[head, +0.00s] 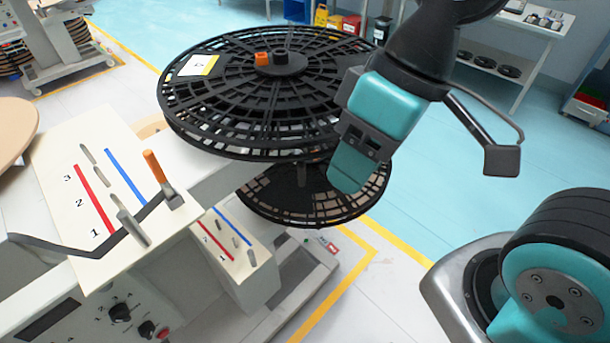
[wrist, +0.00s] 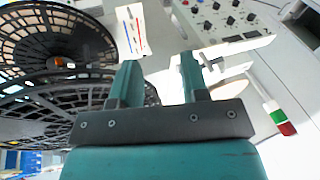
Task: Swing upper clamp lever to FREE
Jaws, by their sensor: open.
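The upper black spoked reel (head: 215,110) lies flat, with an orange block (head: 262,58) and a black knob (head: 281,59) at its hub. The orange block is the likeliest clamp lever, but I see no FREE mark. An orange spot (wrist: 58,63) also shows on a reel in the wrist view. An orange-tipped handle (head: 155,166) stands on the pale numbered panel. My gripper (head: 350,172) hangs over the reel's right edge, pointing down, apart from both orange parts. In the wrist view, my gripper (wrist: 158,70) is open, with nothing between its teal fingers.
A second black reel (head: 330,195) sits below the upper one. The numbered panel (head: 65,170) has red and blue lines and grey pegs. A red-green-white post (wrist: 279,118) and a knobbed panel (wrist: 235,20) show at right in the wrist view.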

